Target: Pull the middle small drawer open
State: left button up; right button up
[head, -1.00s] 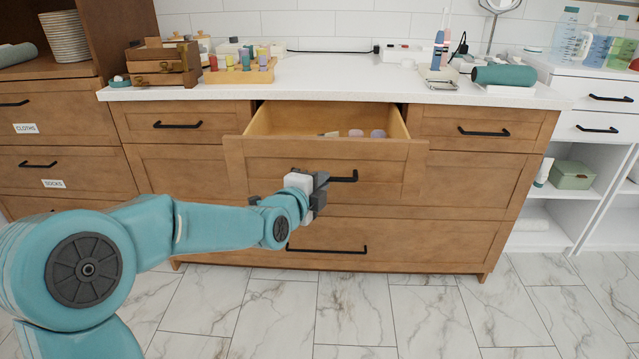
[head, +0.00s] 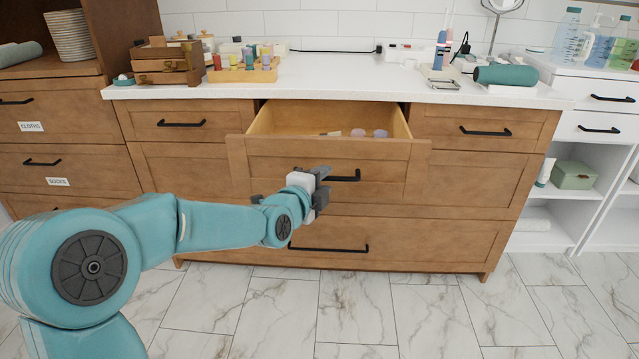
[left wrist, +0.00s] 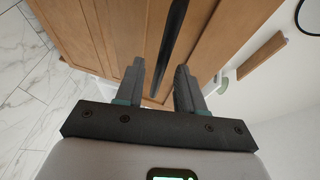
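The middle small drawer (head: 236,150) of the wooden cabinet is pulled out, and its inside shows above the front. Its black bar handle (head: 345,177) is partly hidden by my left gripper (head: 320,188), which is at the drawer front. In the left wrist view, the gripper (left wrist: 158,88) has its two fingers apart. The black handle (left wrist: 172,40) runs between and beyond them, with a gap on both sides. I cannot tell exactly how deep the handle lies between the fingers. My right gripper is not in view.
Small items (head: 358,132) lie inside the drawer. Closed drawers flank it on the left (head: 180,123) and right (head: 485,131), and a larger drawer (head: 430,240) is below. The white countertop (head: 340,80) holds trays and toiletries. The marble floor (head: 400,310) in front is clear.

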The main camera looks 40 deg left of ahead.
pick_arm(q)
jog(key=p+v, duration=0.2)
jog(key=v, duration=1.4)
jog(key=shift+p, duration=0.35)
